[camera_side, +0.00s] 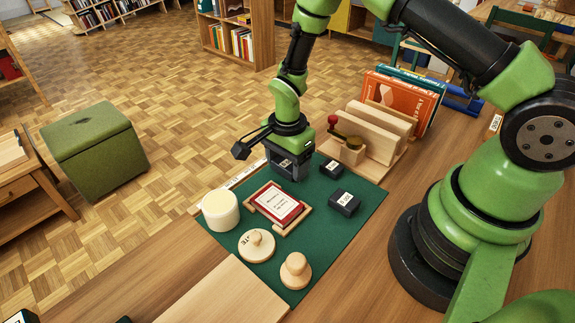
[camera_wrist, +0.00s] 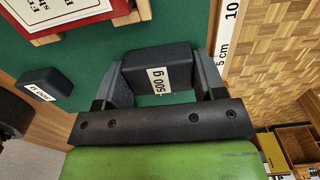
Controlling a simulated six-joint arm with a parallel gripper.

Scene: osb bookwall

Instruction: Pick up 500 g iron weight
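The 500 g iron weight (camera_wrist: 158,62) is a dark block with a white "500 g" label. In the wrist view it lies between the two fingers of my gripper (camera_wrist: 160,82), one finger along each side. I see no clear gap at either side, but cannot tell whether the fingers press on it. In the side view my gripper (camera_side: 287,172) points down, low at the far edge of the green mat (camera_side: 335,238), and hides this weight. I cannot tell whether the weight is off the mat.
Two other dark weights (camera_side: 344,203) (camera_side: 331,168) lie right of my gripper; one small labelled block (camera_wrist: 45,83) shows in the wrist view. A wooden book rack (camera_side: 375,140) is behind right.

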